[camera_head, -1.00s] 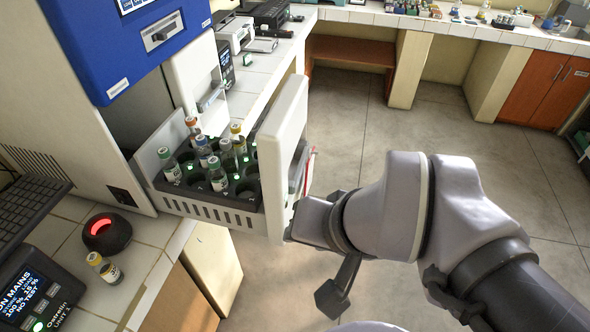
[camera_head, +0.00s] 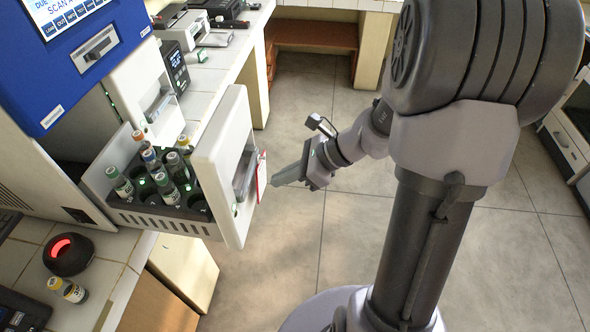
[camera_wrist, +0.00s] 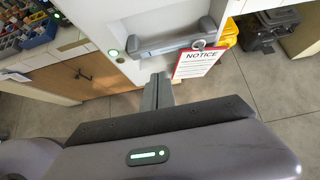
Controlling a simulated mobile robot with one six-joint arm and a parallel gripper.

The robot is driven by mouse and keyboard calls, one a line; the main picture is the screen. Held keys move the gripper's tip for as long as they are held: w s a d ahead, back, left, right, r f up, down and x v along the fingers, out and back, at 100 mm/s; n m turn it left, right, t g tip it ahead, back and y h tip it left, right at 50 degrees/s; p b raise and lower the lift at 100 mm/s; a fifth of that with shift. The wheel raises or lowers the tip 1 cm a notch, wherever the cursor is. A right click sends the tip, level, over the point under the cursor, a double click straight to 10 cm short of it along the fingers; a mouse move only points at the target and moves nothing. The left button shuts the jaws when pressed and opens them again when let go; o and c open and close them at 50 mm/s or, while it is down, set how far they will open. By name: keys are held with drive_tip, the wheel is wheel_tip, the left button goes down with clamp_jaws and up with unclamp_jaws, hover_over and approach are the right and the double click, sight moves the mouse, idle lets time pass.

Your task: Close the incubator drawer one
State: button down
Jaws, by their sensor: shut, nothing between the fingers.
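The incubator drawer (camera_head: 232,160) with a white front stands pulled out from the incubator (camera_head: 40,165). Its dark rack holds several capped vials (camera_head: 167,188). In the wrist view the drawer front (camera_wrist: 125,22) shows a grey bar handle (camera_wrist: 172,42) with a red-edged notice (camera_wrist: 198,62) hanging at its right end. My gripper (camera_head: 276,183) is shut and empty, to the right of the drawer front, pointing towards it. In the wrist view its closed fingers (camera_wrist: 158,84) lie below the handle; I cannot tell whether they touch the front.
A closed-looking second white drawer front (camera_head: 145,90) is behind the open one. A loose yellow-capped vial (camera_head: 68,290) lies on the tiled counter beside a black device with a red light (camera_head: 70,254). The floor (camera_head: 290,250) right of the drawer is clear.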

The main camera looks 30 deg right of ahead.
sight(248, 181)
drive_tip(key=shift+w+a+f+b, duration=0.25)
drive_tip(key=shift+w+a, duration=0.5)
drive_tip(key=shift+a, duration=0.3)
drive_tip(key=shift+w+a+f+b, duration=0.2)
drive_tip(key=shift+w+a, duration=0.55)
drive_tip(key=shift+a, duration=0.3)
drive_tip(key=shift+w+a, duration=0.35)
drive_tip(key=shift+a, duration=0.15)
drive_tip(key=w+a+p, duration=0.1)
drive_tip(key=w+a, duration=0.5)
drive_tip(key=a, duration=0.3)
drive_tip(key=w+a+p, duration=0.2)
drive_tip(key=w+a, duration=0.5)
drive_tip(key=a, duration=0.2)
drive_tip(key=w+a+p, duration=0.1)
drive_tip(key=w+a, duration=0.6)
drive_tip(key=a, duration=0.3)
drive_tip(key=shift+w+p, duration=0.1)
drive_tip(key=shift+p, duration=0.2)
drive_tip(key=shift+r, duration=0.1)
